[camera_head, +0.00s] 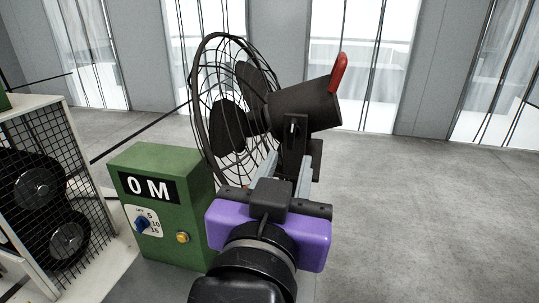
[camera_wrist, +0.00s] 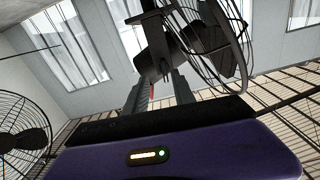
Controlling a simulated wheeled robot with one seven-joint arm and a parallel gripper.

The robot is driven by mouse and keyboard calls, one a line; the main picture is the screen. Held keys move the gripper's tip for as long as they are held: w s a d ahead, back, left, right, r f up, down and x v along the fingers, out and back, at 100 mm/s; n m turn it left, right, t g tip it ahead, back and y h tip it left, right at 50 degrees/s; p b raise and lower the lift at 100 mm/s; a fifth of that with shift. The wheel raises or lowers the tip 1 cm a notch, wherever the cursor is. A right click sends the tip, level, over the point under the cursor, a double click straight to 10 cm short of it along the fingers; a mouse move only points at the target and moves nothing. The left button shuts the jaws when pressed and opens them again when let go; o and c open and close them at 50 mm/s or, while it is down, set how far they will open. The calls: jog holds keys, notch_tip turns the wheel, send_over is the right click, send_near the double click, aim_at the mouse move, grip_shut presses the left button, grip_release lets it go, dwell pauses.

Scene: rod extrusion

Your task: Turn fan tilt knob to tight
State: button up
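The black fan (camera_head: 303,104) stands ahead of me in the head view, its round wire cage (camera_head: 204,100) facing left. A small pale piece (camera_head: 291,127), perhaps the tilt knob, shows on the dark bracket under the motor housing. A red handle (camera_head: 339,73) sticks up at the rear of the housing. My gripper (camera_head: 289,162), on a purple body, is just below that piece with its two grey fingers apart. In the wrist view my gripper (camera_wrist: 160,78) is also open, with the fan (camera_wrist: 155,58) beyond the fingertips. Whether the fingers touch the bracket cannot be told.
A green box (camera_head: 182,178) marked "0 M" with a blue dial (camera_head: 141,224) and a yellow button (camera_head: 183,238) stands close left of my gripper. A white caged unit (camera_head: 75,150) is farther left. The floor (camera_head: 420,220) on the right is clear.

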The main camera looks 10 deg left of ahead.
aim_at(291, 137)
jog(key=shift+m, duration=0.3)
jog(key=shift+w+a+r+p, duration=0.1)
jog(key=shift+w+r+p, duration=0.15)
jog(key=shift+w, duration=0.85)
jog(key=shift+w+a+r+p, duration=0.15)
jog(key=shift+w+p, duration=0.15)
jog(key=shift+w, duration=0.85)
jog(key=shift+w+r+p, duration=0.2)
jog(key=shift+w+p, duration=0.1)
jog(key=shift+w, duration=0.8)
grip_shut()
